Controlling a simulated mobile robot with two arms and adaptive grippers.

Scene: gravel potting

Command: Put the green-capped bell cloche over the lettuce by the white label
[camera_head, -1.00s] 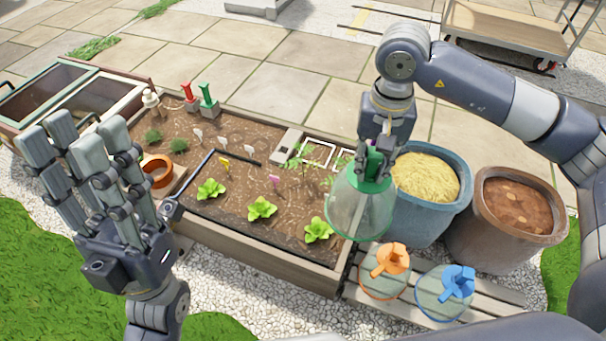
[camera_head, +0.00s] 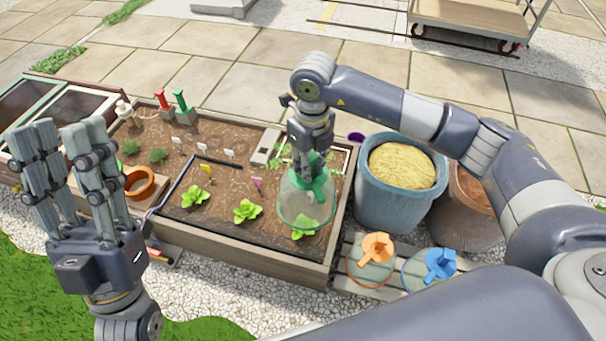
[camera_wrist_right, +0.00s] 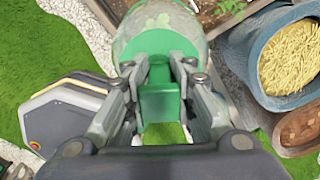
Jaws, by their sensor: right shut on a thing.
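The green-capped bell cloche (camera_head: 305,206) is clear glass and roughly upright over the bed's right end. My right gripper (camera_head: 316,160) is shut on its green cap, also seen in the right wrist view (camera_wrist_right: 160,104). The right lettuce (camera_head: 303,228) shows through and below the cloche's lower rim; I cannot tell the height gap. The middle lettuce (camera_head: 247,210) and left lettuce (camera_head: 196,194) are uncovered. White labels (camera_head: 230,154) stand in the back row; no white label is clear beside the right lettuce. My left gripper (camera_head: 70,150) is open and empty at left.
An orange cloche (camera_head: 376,248) and a blue cloche (camera_head: 439,263) stand on slats right of the bed (camera_head: 240,258). A blue tub (camera_head: 385,210) of straw stands behind them. Yellow (camera_head: 206,170) and pink (camera_head: 257,183) labels stand near the lettuces.

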